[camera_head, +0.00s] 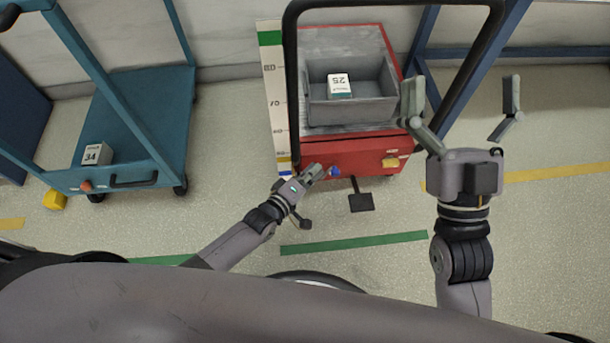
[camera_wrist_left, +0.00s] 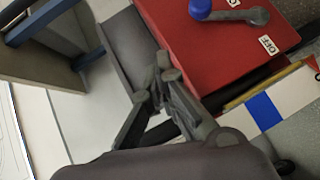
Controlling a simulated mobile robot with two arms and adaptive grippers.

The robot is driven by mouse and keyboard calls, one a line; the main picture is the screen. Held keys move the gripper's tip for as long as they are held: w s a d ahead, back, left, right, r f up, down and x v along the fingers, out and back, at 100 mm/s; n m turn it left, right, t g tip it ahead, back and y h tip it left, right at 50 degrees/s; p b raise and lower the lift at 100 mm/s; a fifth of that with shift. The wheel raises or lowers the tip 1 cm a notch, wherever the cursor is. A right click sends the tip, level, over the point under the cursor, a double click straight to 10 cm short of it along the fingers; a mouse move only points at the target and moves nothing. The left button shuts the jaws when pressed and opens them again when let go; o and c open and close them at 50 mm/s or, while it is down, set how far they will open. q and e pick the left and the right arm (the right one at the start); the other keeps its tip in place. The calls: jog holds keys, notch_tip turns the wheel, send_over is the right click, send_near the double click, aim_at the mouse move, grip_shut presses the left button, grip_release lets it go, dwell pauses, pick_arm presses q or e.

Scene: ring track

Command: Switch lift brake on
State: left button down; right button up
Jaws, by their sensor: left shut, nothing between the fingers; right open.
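The red lift cart (camera_head: 350,153) stands in the middle of the head view. The brake lever's blue knob (camera_head: 335,172) shows at the cart's near edge. In the left wrist view the blue knob (camera_wrist_left: 200,8) sits on a grey lever arm (camera_wrist_left: 245,15), with an OFF label (camera_wrist_left: 268,45) beside the arm; another label is partly hidden by it. My left gripper (camera_head: 317,170) is shut and empty, just left of the knob; its fingers (camera_wrist_left: 163,70) appear apart from the knob in the wrist view. My right gripper (camera_head: 460,92) is open and empty, right of the cart.
A grey bin (camera_head: 350,112) holding a box marked 25 (camera_head: 340,86) rests on the cart, behind a black handle frame (camera_head: 291,90). A black pedal (camera_head: 361,202) juts out in front. A teal trolley (camera_head: 140,130) with box 34 (camera_head: 97,154) stands left.

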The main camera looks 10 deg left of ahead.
pick_arm(q)
jog(key=shift+s+a+r+p, duration=0.3)
jog(key=shift+s+r, duration=0.2)
jog(key=shift+s, duration=0.25)
jog(key=shift+s+a+r+p, duration=0.2)
jog(key=shift+s+r+p, duration=0.25)
jog(key=shift+s, duration=0.3)
jog(key=shift+s+a+r+p, duration=0.3)
jog(key=shift+s+r, duration=0.2)
jog(key=shift+s, duration=0.25)
pick_arm(e)
jog(key=w+f+g+h, duration=0.2)
jog(key=w+f+g, duration=0.1)
jog(key=f+g, duration=0.4)
jog(key=shift+w+d+f, duration=0.25)
jog(key=shift+w+f, duration=0.1)
jog(key=shift+f, duration=1.45)
pick_arm(q)
jog(key=shift+d, duration=0.1)
